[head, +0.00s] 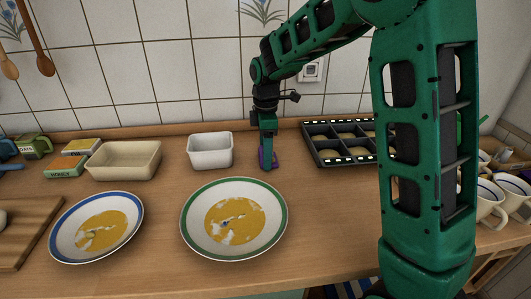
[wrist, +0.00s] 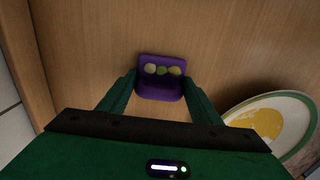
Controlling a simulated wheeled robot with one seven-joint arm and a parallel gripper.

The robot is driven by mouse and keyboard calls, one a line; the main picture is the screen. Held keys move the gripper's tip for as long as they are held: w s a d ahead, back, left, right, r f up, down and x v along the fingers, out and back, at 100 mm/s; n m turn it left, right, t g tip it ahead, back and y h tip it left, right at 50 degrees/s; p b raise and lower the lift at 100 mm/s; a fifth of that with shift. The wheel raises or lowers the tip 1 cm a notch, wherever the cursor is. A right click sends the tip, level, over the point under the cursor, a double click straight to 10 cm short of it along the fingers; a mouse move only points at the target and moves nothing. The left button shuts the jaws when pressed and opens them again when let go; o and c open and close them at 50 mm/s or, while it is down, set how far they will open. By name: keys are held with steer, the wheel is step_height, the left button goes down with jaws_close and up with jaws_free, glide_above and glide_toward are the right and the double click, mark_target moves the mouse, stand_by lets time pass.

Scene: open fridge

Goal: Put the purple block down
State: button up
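The purple block (wrist: 161,88) is between the two fingers of my gripper (wrist: 160,90) in the wrist view. Its upper face carries a few small pale, green and yellowish round spots. Both fingers reach its sides and appear to touch them. In the head view the purple block (head: 274,160) shows partly behind my gripper (head: 268,157), low over the wooden counter, between the white tub and the dark tray. Whether its underside touches the counter is not clear.
A green-rimmed plate (head: 280,228) lies in front of the gripper and a blue-rimmed plate (head: 66,246) to its left. A white tub (head: 211,160) stands left, a dark compartment tray (head: 318,156) right. A beige bin (head: 124,169) is farther left. White cups (head: 486,201) stand at the right.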

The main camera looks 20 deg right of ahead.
steer(key=o, duration=0.4)
steer(key=shift+r, duration=0.1)
step_height(320, 180, up, 12)
steer(key=shift+r, duration=0.1)
steer(key=s+d+f+m, duration=0.2)
steer(key=s+d+m, duration=0.65)
steer(key=s, duration=0.35)
steer(key=s+d+f+m, duration=0.2)
steer(key=s+d+m, duration=0.6)
steer(key=s, duration=0.5)
steer(key=s+f+m, duration=0.1)
steer(key=s+m, duration=0.1)
steer(key=s, duration=0.1)
steer(key=s+d+f+m, duration=0.1)
steer(key=s+f, duration=0.1)
steer(key=s, duration=0.2)
steer(key=s+d+f+m, duration=0.1)
steer(key=s+m, duration=0.1)
steer(key=s, duration=0.1)
steer(key=shift+s+f+m, duration=0.25)
steer(key=shift+f+m, duration=0.1)
